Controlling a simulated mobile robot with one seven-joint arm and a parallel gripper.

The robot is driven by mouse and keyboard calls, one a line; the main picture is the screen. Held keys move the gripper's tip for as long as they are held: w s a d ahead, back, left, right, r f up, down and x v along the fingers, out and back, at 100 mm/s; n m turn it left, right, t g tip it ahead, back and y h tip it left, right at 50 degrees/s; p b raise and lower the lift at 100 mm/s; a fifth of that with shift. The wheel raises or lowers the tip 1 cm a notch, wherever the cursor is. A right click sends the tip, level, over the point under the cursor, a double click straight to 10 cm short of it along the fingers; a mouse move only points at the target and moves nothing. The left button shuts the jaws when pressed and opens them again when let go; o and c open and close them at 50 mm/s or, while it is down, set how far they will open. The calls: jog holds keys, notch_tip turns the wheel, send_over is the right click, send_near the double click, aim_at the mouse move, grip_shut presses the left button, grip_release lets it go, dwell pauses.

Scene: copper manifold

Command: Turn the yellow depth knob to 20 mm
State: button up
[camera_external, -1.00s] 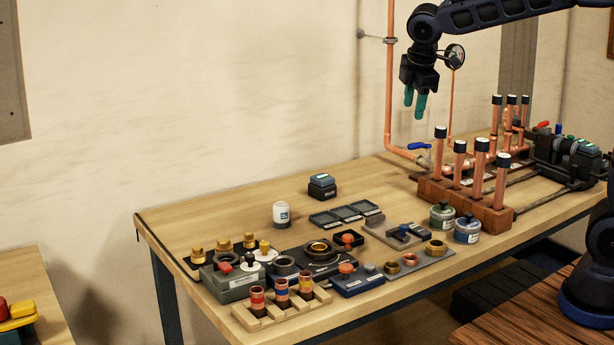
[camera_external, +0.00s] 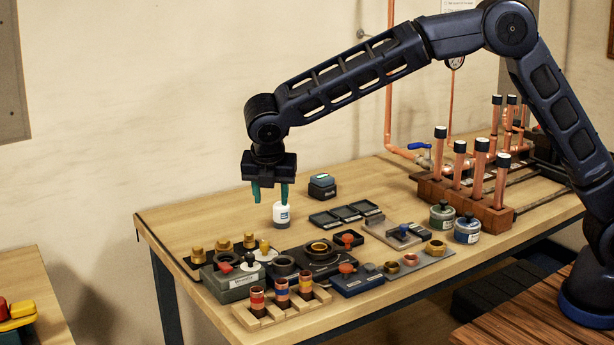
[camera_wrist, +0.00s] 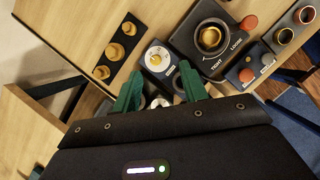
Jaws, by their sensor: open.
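The yellow depth knob (camera_external: 264,246) sits on a round white dial at the left part of the bench. In the wrist view the yellow knob (camera_wrist: 155,59) is at the centre of the white dial (camera_wrist: 163,70), just beyond my fingertips; its scale is too small to read. My gripper (camera_external: 270,199) points down with its two green fingers apart and nothing between them. It is well above the bench, over the area behind the knob. In the wrist view the gripper (camera_wrist: 160,78) shows open, with its fingers below the dial.
Brass knobs (camera_wrist: 122,50) stand on a black strip left of the dial. A black TIGHT/LOOSE dial unit (camera_wrist: 205,40) is at its right. A white jar (camera_external: 281,216) stands near my right finger. A grey box with a red button (camera_external: 226,268) and a wooden rack (camera_external: 270,320) are in front.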

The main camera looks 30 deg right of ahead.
aim_at(264, 242)
jog(key=shift+n, duration=0.5)
jog(key=w+f, duration=0.1)
jog(key=f, duration=0.7)
jog(key=w+f, duration=0.1)
jog(key=f, duration=0.3)
jog(key=shift+w+a, duration=0.35)
grip_shut()
